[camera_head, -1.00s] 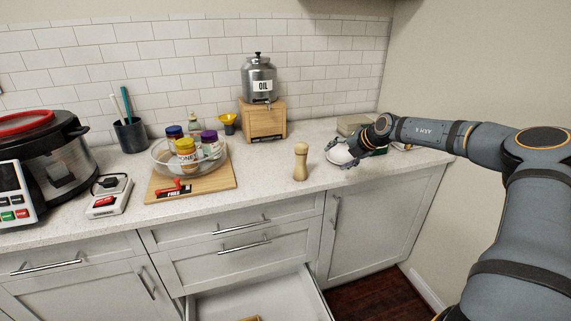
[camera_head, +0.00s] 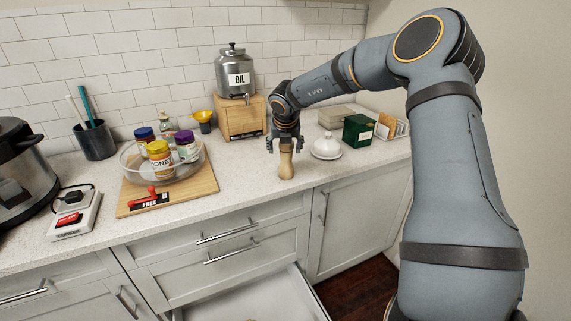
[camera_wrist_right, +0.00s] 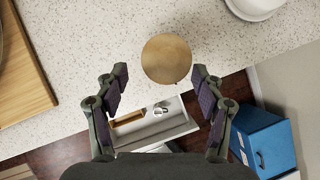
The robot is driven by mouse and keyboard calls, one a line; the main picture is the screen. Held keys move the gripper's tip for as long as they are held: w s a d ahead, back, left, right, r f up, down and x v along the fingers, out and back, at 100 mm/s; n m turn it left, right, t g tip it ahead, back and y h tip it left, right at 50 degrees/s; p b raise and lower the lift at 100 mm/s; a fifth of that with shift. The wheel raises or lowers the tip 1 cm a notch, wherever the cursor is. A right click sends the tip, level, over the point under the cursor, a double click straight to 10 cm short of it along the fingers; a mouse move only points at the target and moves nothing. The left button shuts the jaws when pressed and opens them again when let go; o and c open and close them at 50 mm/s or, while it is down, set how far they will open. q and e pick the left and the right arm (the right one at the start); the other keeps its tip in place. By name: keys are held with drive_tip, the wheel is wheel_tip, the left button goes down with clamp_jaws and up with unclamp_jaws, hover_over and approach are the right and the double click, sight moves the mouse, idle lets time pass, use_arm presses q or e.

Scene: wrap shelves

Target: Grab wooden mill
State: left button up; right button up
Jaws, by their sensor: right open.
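The wooden mill (camera_head: 286,163) stands upright on the counter near its front edge in the head view. Its round top (camera_wrist_right: 166,59) shows in the right wrist view, just beyond the fingertips and in line with the gap between them. My right gripper (camera_head: 285,143) is directly above the mill with fingers pointing down. In the right wrist view, its two fingers (camera_wrist_right: 158,82) are spread apart with nothing between their pads. The fingers hide the mill's upper part in the head view. My left gripper is not seen.
A white lidded dish (camera_head: 326,147) and a green box (camera_head: 358,130) stand right of the mill. The oil dispenser's wooden stand (camera_head: 240,118) is behind. A cutting board (camera_head: 202,184) with a glass bowl of jars is left. A drawer (camera_head: 250,297) is open below.

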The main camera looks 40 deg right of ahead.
sight(286, 155)
drive_tip(key=shift+d, duration=0.1)
drive_tip(key=p+x, duration=0.2)
drive_tip(key=x, duration=0.3)
drive_tip(key=shift+s+d, duration=0.1)
drive_tip(key=shift+d, duration=0.1)
drive_tip(key=shift+s+a, duration=0.1)
drive_tip(key=shift+s, duration=0.05)
drive_tip(key=shift+c, duration=0.3)
drive_tip(key=shift+r, duration=0.1)
drive_tip(key=shift+c, duration=1.3)
drive_tip(key=c, duration=1.1)
